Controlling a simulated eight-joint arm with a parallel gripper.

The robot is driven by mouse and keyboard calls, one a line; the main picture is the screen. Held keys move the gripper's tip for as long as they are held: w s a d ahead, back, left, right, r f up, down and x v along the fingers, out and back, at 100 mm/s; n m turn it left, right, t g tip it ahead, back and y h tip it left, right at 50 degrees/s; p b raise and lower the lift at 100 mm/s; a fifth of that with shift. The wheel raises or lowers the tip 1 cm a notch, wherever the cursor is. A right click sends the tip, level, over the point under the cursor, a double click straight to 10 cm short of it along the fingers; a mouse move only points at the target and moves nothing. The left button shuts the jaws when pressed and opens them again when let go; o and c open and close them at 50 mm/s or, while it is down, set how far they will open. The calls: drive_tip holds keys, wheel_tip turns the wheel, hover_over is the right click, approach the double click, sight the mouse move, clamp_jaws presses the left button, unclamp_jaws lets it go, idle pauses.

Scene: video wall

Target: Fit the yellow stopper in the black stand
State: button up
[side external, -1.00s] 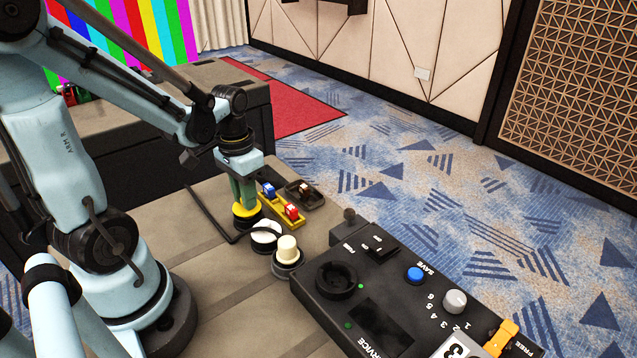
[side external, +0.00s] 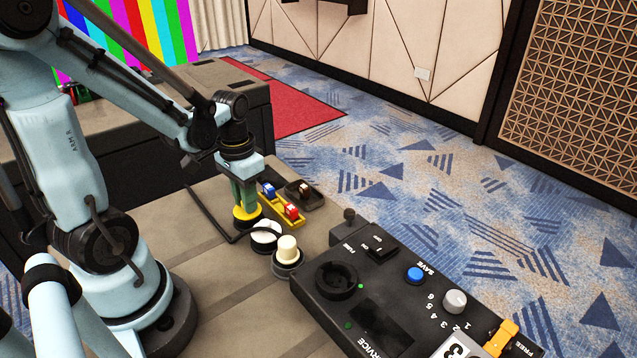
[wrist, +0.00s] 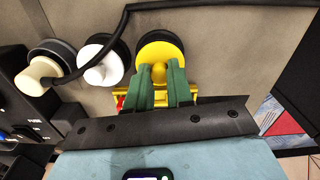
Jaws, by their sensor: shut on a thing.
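My gripper (side external: 243,205) is shut on the yellow stopper (wrist: 161,49). In the wrist view its two green fingers hold the stopper's round knob from both sides. The stopper's wide disc also shows in the side view (side external: 247,214), low over the table and roughly level. The black stand (side external: 241,224) is directly under the disc and mostly covered by it; only a dark edge shows. The disc looks centred over the stand. Whether it is fully seated in the stand cannot be told.
A white stopper (side external: 265,233) and a cream stopper (side external: 287,248) sit in dark stands alongside. A black cable (wrist: 200,5) runs close by. A yellow rack (side external: 278,208) with red and blue pieces, a dark tray (side external: 305,193) and a black control box (side external: 380,285) are near.

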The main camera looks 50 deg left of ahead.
drive_tip(key=shift+f, duration=0.1)
idle(0.7)
drive_tip(key=o, duration=1.1)
drive_tip(key=shift+r, duration=4)
